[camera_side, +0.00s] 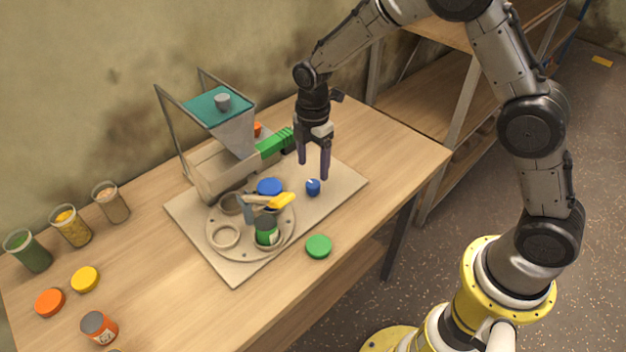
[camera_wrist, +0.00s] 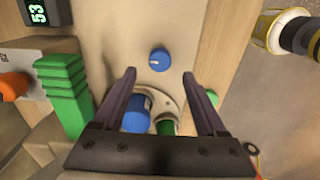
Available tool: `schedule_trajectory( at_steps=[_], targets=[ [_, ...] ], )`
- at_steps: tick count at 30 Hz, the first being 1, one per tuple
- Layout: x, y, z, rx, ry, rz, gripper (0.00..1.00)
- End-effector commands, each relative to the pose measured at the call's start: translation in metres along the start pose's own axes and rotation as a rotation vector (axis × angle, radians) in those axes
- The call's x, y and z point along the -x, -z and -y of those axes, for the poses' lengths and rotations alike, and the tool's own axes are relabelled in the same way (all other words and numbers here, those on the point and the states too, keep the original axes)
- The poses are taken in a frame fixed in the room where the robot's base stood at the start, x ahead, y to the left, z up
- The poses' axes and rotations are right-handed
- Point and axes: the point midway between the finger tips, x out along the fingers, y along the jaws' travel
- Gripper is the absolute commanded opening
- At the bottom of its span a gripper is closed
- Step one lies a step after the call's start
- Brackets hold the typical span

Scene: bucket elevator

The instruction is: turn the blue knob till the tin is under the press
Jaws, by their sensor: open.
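The blue knob (camera_side: 313,187) stands on the beige board, at the right of the round turntable (camera_side: 211,240). It also shows in the wrist view (camera_wrist: 159,59), beyond my fingertips. My gripper (camera_side: 314,176) is open and empty, pointing down just above and beside the knob; its two dark fingers also show in the wrist view (camera_wrist: 160,82). A green tin (camera_side: 266,232) sits in a ring at the turntable's front. The press cannot be told for sure; a grey arm with a yellow handle (camera_side: 281,201) reaches over the turntable.
A hopper with a teal top (camera_side: 217,106) and a green ribbed part (camera_side: 274,144) stand behind the turntable. Three filled jars (camera_side: 71,228) stand at the left. Loose lids, including a green one (camera_side: 319,246), and an orange tin (camera_side: 99,327) lie on the table. The table's right end is clear.

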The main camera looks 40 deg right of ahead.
Motion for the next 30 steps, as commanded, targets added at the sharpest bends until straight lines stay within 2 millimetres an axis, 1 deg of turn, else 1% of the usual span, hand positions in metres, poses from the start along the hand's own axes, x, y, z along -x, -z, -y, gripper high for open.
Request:
schedule_trajectory(
  at_steps=[1,3,6,9,15,23,27,29,30],
  targets=[
    [-0.011,0.0,0.001,0.0,0.005,0.001,0.74],
    [-0.024,0.0,0.001,0.0,0.004,0.001,0.74],
    [-0.039,0.0,0.001,0.0,0.004,0.001,0.74],
    [-0.05,0.0,0.001,-0.001,0.002,0.001,0.74],
    [-0.06,0.0,0.0,-0.001,0.0,0.001,0.74],
    [-0.061,0.0,0.0,-0.001,-0.001,0.001,0.74],
    [-0.061,0.0,0.0,-0.001,-0.001,0.001,0.49],
    [-0.06,0.0,0.0,-0.001,-0.001,0.001,0.38],
    [-0.06,0.0,0.0,-0.001,-0.001,0.001,0.31]
  ],
)
